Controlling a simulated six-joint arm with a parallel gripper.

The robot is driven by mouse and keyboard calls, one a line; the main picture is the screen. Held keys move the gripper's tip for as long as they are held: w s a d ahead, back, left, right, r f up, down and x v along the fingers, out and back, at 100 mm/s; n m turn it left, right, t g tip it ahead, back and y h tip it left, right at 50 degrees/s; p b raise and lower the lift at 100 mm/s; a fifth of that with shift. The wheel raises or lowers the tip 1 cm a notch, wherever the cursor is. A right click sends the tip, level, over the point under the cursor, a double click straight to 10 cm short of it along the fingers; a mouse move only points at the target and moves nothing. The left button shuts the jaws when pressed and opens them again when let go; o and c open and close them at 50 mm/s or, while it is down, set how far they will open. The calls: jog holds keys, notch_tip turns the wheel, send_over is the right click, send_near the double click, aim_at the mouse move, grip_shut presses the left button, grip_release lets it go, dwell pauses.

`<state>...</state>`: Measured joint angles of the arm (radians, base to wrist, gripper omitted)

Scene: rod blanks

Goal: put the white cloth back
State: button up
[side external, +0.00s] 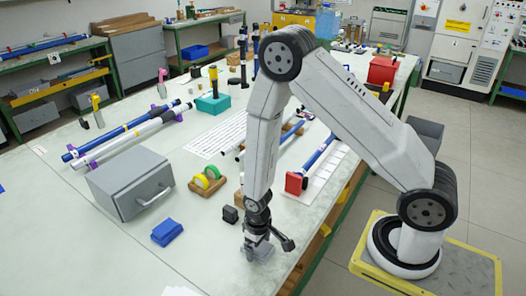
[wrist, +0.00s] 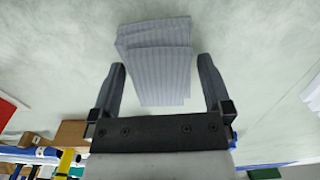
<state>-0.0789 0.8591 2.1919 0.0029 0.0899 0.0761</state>
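The white cloth (wrist: 155,60) is a folded, finely striped stack, greyish white, with its layers slightly offset. In the wrist view it lies on the pale table top, between and beyond my fingertips.
A small black block (side external: 230,214), a wooden holder with rings (side external: 207,181) and a red block (side external: 296,183) stand behind. The near table surface is largely clear.

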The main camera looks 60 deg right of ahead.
jog(key=shift+r, duration=0.1)
notch_tip(320, 180, up, 12)
dwell(1.2)
dwell(0.5)
jog(key=shift+r, duration=0.1)
jog(key=s+d+r+t, duration=0.2)
jog(key=s+r, duration=0.1)
jog(key=r, duration=0.5)
jog(key=shift+s+d+t, duration=0.25)
jog(key=shift+s+t, duration=0.05)
